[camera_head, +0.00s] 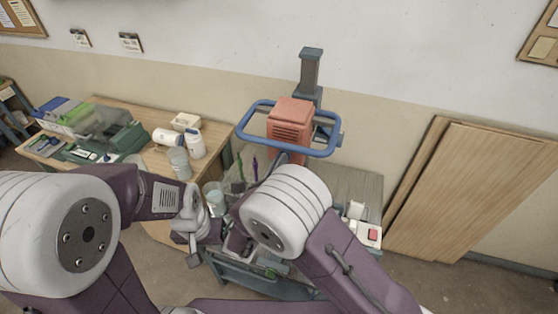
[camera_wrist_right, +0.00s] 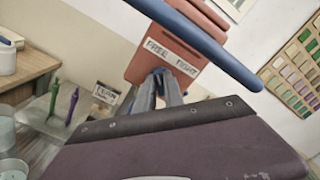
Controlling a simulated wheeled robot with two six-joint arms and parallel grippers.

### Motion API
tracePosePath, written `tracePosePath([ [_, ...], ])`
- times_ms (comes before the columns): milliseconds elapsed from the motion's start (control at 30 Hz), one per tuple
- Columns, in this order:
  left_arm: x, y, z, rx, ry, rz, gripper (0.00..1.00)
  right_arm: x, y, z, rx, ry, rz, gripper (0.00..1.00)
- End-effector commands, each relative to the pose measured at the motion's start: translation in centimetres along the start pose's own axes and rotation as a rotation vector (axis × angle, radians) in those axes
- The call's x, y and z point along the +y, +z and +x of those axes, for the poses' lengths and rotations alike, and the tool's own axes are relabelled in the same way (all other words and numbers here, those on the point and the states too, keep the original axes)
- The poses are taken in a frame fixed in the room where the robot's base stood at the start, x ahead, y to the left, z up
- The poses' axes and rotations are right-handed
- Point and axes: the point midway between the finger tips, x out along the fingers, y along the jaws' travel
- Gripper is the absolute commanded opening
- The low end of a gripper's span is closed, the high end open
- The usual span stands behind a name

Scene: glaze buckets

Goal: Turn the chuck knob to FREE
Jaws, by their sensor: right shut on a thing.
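The mixer's orange head (camera_head: 291,112) stands inside a blue ring-shaped guard rail (camera_head: 252,121). In the right wrist view the orange housing (camera_wrist_right: 200,25) carries a white label (camera_wrist_right: 171,54) reading FREE at left and what looks like TIGHT at right. My right gripper (camera_wrist_right: 166,78) is shut on the small chuck knob, just below this label. Only a bit of blue shows between the fingers, so the knob's setting cannot be read. In the head view my right arm hides that gripper. My left gripper (camera_head: 192,240) hangs left of the mixer stand; its fingers are unclear.
The blue rail (camera_wrist_right: 205,40) crosses close above my right gripper. A wooden table (camera_head: 150,160) with white jars (camera_head: 196,143) and a grey cup (camera_head: 179,163) is at left. Purple and green tools (camera_wrist_right: 70,107) stand left of the housing. Boards (camera_head: 470,190) lean at right.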

Motion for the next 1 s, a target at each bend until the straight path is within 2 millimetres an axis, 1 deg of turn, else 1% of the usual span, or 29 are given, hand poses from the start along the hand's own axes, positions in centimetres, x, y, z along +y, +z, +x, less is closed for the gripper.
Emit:
tracePosePath([
  [33, 0.0, 0.0, -0.1, 0.000, 0.000, 0.000, 0.36, -0.2, 0.3, 0.0, -0.006, -0.005, -0.001, 0.00],
  [467, 0.0, 0.0, -0.1, 0.000, 0.000, 0.000, 0.36, -0.2, 0.3, 0.0, -0.006, -0.005, -0.008, 0.00],
  [500, 0.0, 0.0, -0.1, 0.000, 0.000, 0.000, 0.36, -0.2, 0.3, 0.0, -0.006, -0.006, -0.008, 0.21],
  [533, 0.0, 0.0, -0.1, 0.000, 0.000, 0.000, 0.36, -0.2, 0.3, 0.0, -0.006, -0.005, -0.008, 0.29],
  [567, 0.0, 0.0, -0.1, 0.000, 0.000, 0.000, 0.36, -0.2, 0.2, 0.0, -0.005, -0.005, -0.008, 0.35],
  [867, 0.0, 0.0, -0.1, 0.000, 0.000, 0.000, 0.36, -0.1, 0.1, -0.1, -0.003, -0.001, -0.010, 0.35],
  [933, 0.0, 0.0, -0.2, 0.000, 0.000, 0.000, 0.36, 0.0, 0.2, -0.8, -0.003, 0.000, -0.010, 0.35],
  [1000, 0.0, 0.0, -0.4, 0.000, 0.000, 0.000, 0.36, 0.0, 0.3, -2.1, -0.005, 0.003, -0.011, 0.35],
])
